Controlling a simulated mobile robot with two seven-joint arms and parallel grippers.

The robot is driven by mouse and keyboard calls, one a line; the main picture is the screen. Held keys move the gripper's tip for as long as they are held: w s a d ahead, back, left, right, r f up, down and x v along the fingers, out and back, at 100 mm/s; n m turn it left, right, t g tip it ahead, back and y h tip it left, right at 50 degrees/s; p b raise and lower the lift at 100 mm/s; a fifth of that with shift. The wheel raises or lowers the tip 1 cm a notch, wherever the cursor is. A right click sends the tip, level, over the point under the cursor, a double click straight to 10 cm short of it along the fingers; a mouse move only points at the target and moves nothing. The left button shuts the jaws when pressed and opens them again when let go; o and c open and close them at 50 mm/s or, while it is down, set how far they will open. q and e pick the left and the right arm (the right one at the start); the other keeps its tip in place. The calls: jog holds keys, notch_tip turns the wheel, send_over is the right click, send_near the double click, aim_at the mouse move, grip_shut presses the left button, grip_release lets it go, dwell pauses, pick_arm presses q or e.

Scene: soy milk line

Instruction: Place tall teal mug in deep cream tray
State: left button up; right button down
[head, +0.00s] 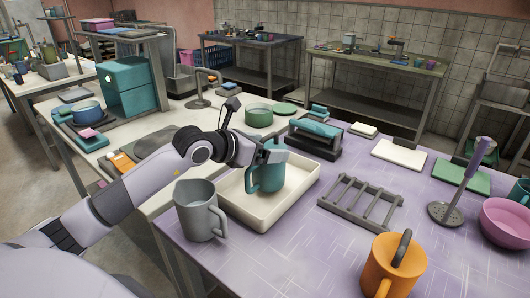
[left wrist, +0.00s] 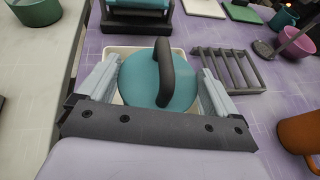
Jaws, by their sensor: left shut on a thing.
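The tall teal mug (head: 268,177) is upright at the deep cream tray (head: 285,208), within its outline in the head view. I cannot tell whether its base touches the tray floor. My left gripper (head: 270,154) is shut on the mug near its top. In the left wrist view the teal mug (left wrist: 142,80) sits between the two fingers of my left gripper (left wrist: 158,92), with a dark handle-like bar (left wrist: 163,72) across its round top. The cream tray's rim (left wrist: 118,50) shows behind it. My right gripper is not in view.
A grey mug (head: 199,210) stands close to the tray's left side. A grey rack (head: 359,207) is to the right, and an orange mug (head: 393,266) stands at the front right. A dark holder with a teal top (head: 315,130) is behind the tray.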

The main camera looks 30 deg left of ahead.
pick_arm(q)
jog(key=shift+f, duration=0.75)
jog(key=shift+f, duration=0.2)
jog(key=o, duration=1.5)
jog(key=shift+o, duration=0.2)
